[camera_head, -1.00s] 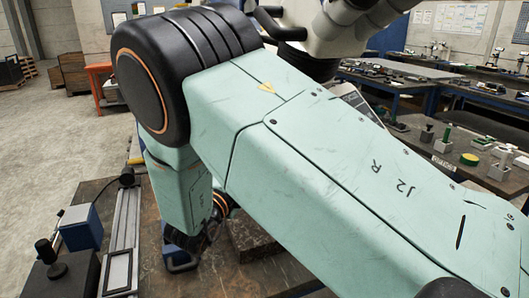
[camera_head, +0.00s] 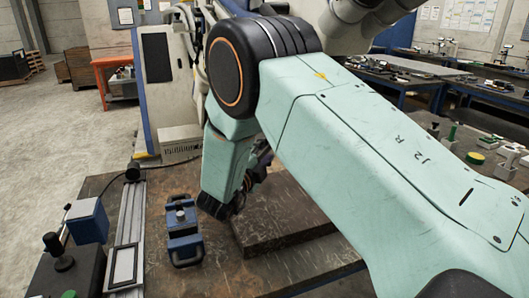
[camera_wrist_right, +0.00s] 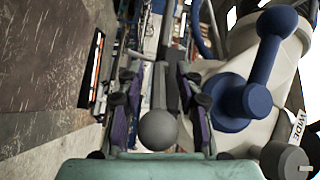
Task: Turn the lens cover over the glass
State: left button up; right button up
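My right arm fills the middle of the head view, and its wrist hangs low over the bench. In the right wrist view my right gripper (camera_wrist_right: 158,85) has its two dark and purple fingers apart. A grey ball-ended lever (camera_wrist_right: 157,130) shows between them; I cannot tell whether they touch it. To the right is a pale housing with a blue ball-ended handle (camera_wrist_right: 262,62) and a label reading "WIDE". In the head view the pale microscope head (camera_head: 350,25) is at the top, partly behind my arm. I cannot pick out the lens cover or glass for certain. My left gripper is out of view.
A dark stone slab (camera_head: 285,225) and a blue-ended device (camera_head: 184,232) lie on the brown bench below my arm. A rail fixture with a blue box (camera_head: 88,220) stands at left. A grey cabinet (camera_head: 165,75) stands behind.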

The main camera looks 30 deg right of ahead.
jog(key=shift+w+d, duration=0.1)
jog(key=shift+w+d+f, duration=0.1)
jog(key=shift+f, duration=0.05)
jog(key=shift+c, duration=1.2)
grip_shut()
